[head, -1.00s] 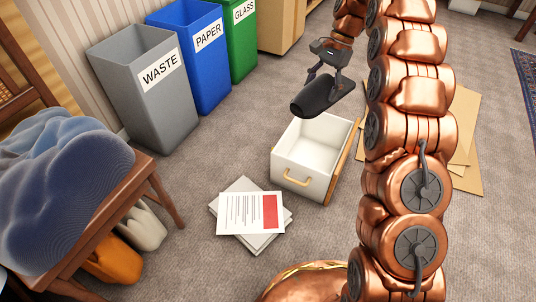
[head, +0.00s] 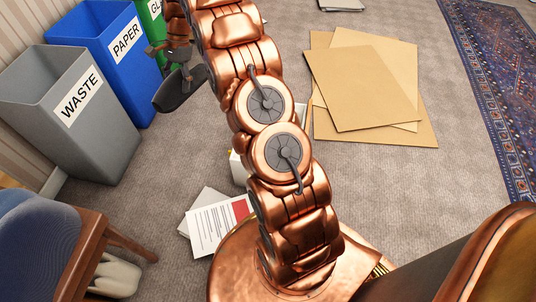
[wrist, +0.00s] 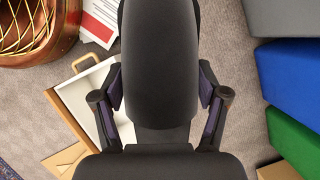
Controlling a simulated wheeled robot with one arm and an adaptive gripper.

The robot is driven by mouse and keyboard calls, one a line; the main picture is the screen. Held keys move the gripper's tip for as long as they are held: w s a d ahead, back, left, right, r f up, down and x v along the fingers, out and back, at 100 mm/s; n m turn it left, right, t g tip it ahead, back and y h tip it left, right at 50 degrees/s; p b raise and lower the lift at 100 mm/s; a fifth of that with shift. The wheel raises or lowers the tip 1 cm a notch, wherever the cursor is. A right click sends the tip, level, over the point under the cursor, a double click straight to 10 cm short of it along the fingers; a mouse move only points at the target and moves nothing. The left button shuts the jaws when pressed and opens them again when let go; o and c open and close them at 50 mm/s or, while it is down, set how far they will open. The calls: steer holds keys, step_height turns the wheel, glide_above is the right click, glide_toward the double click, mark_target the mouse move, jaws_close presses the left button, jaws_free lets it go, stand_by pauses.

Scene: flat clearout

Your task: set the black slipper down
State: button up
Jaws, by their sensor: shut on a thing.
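The black slipper (head: 181,90) hangs in the air in the head view, held by my gripper (head: 178,66). In the wrist view the slipper (wrist: 159,60) fills the middle, sole or upper not clear, between the two fingers of my gripper (wrist: 160,100). The gripper is shut on it. Below it in the wrist view, to the left, is the white drawer box (wrist: 68,92) with its wooden handle. In the head view that box (head: 238,168) is mostly hidden behind my arm.
A grey WASTE bin (head: 75,120), a blue PAPER bin (head: 118,50) and a green GLASS bin (head: 152,20) stand at the left. Papers (head: 215,225) lie on the floor. Flat cardboard (head: 365,90) lies right of my arm. A chair (head: 85,255) stands lower left.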

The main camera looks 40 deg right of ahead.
steer(key=s+d+f+m+t+h+p, duration=0.1)
steer(key=s+d+f+m+t, duration=0.1)
steer(key=s+d+f+m, duration=0.4)
steer(key=s+d+f+m+t+p, duration=0.1)
steer(key=s+d+f+m+p, duration=0.15)
steer(key=d+f, duration=0.6)
steer(key=s+d+f+m+t+h, duration=0.1)
steer(key=s+d+f+m+t, duration=0.1)
steer(key=s+d+f+m, duration=0.6)
steer(key=shift+w+d+f+n+b, duration=0.45)
steer(key=shift+f+b, duration=1)
steer(key=shift+f, duration=2.8)
steer(key=shift+w+d+f+n+b, duration=0.4)
steer(key=shift+f+b, duration=1.05)
steer(key=shift+f, duration=2.8)
steer(key=shift+w+d+f+n+b, duration=0.2)
steer(key=shift+f+n+b, duration=0.85)
steer(key=shift+f, duration=3.2)
steer(key=shift+m+b, duration=0.35)
steer(key=shift+m, duration=0.1)
steer(key=o, duration=1.3)
steer(key=shift+c, duration=0.2)
